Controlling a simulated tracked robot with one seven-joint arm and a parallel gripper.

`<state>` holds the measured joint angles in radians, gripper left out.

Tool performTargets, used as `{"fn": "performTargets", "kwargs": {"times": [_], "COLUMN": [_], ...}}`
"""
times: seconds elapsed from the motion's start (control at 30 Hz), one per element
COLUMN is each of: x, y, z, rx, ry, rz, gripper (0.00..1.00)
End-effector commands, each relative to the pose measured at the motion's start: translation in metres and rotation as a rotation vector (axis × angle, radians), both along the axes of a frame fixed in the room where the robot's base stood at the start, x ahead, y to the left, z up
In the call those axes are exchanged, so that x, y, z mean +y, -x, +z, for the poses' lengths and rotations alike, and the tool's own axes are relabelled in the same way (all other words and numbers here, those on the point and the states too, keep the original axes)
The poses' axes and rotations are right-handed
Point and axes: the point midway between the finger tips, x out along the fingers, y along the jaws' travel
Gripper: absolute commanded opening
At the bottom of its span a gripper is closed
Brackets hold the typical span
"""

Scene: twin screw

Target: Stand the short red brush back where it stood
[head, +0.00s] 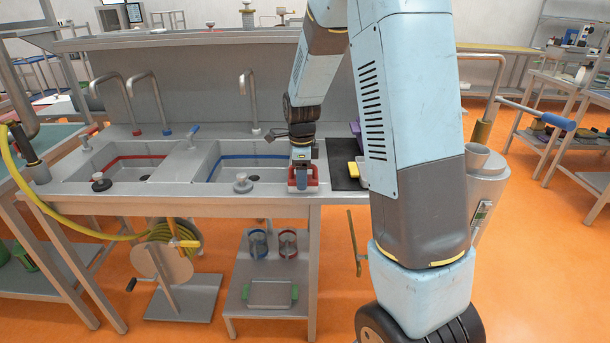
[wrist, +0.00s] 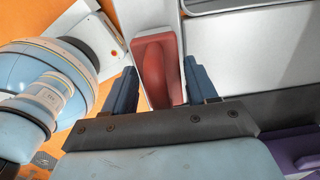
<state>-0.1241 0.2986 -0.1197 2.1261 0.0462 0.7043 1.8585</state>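The short red brush (head: 313,175) is at the front of the steel counter, right of the blue-banded basin. In the wrist view its red body (wrist: 158,65) lies between and beyond my two dark blue fingertips. My gripper (head: 301,179) points down at it, and it also shows in the wrist view (wrist: 161,82). The fingers are apart, with narrow gaps showing beside the red body, so no firm hold is visible. The brush's underside and what it rests on are hidden. I cannot make out its bristles.
The blue-banded basin (head: 236,156) and red-banded basin (head: 134,157) lie to the left. A black mat (head: 342,156) with a yellow thing (head: 354,170) lies to the right. A tap (head: 254,100) rises behind. Below, a shelf (head: 240,290) holds two jars and a tray.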

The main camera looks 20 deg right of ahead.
Motion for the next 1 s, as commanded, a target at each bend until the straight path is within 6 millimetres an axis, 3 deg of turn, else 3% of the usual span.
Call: {"fn": "performTargets", "kwargs": {"times": [0.13, 0.47, 0.67, 1.0], "x": [0.0, 0.0, 0.0, -0.001], "y": [0.0, 0.0, 0.0, 0.001], "z": [0.0, 0.005, 0.032, 0.096], "rx": [0.0, -0.002, -0.004, -0.004], "ry": [0.0, 0.0, 0.0, 0.0], "rz": [0.0, 0.0, 0.001, -0.001], "gripper": [0.72, 0.72, 0.72, 0.72]}}
